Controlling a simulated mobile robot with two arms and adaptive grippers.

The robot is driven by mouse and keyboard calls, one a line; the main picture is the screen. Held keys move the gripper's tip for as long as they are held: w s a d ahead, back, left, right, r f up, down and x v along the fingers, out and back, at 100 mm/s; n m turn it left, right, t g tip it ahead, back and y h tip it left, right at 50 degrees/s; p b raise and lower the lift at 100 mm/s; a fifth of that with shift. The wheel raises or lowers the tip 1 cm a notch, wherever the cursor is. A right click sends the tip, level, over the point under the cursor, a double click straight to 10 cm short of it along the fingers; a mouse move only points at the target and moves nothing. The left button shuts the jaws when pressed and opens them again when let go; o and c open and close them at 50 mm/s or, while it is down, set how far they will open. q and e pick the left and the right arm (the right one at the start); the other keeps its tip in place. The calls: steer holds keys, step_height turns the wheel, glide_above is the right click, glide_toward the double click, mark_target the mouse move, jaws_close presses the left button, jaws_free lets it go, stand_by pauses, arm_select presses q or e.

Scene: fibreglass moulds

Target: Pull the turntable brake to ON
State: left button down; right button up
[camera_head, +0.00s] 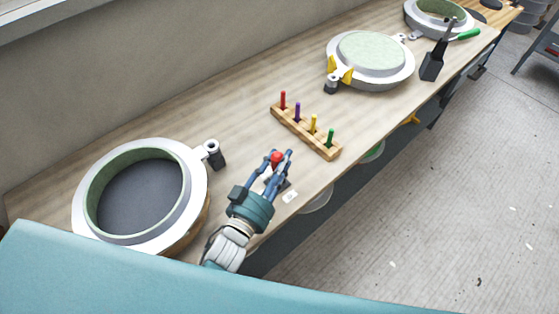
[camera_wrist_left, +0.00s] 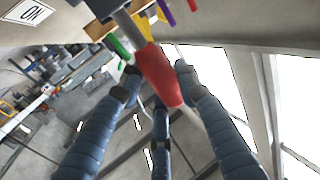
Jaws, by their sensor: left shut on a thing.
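The brake lever has a red handle (camera_head: 277,157) near the front edge of the bench in the head view. In the left wrist view the red handle (camera_wrist_left: 160,76) sits on a grey metal shaft (camera_wrist_left: 128,27). My left gripper (camera_head: 273,161) is shut on it, its blue fingers around the handle. The fingers partly hide the lever and its base. A white ON label (camera_wrist_left: 28,12) shows at the top left of the left wrist view; a small white label (camera_head: 290,196) lies beside the lever in the head view. My right gripper is not in view.
A large round mould (camera_head: 196,183) stands left of the lever. A wooden peg rack (camera_head: 309,136) with coloured pegs lies just behind it. Another round mould (camera_head: 374,83) with yellow clips and a dark tool (camera_head: 432,66) are farther right. Bare bench surface lies between them.

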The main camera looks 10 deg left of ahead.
arm_select(q)
steer(key=shift+s+d+f+m+t+h+b, duration=0.35)
steer(key=shift+s+d+m+b, duration=0.3)
steer(key=shift+m+b, duration=0.65)
steer(key=shift+s+d+f+m+t+h+b, duration=0.4)
steer(key=shift+d+m+b, duration=0.35)
steer(key=shift+m+b, duration=0.55)
steer(key=shift+s+d+f+m+t+h+b, duration=0.15)
steer(key=shift+s+d+f+m+t+b, duration=0.15)
steer(key=shift+s+d+m+b, duration=0.65)
steer(key=shift+w+a+b, duration=0.25)
steer(key=shift+w+b, duration=0.1)
steer(key=shift+b, duration=0.2)
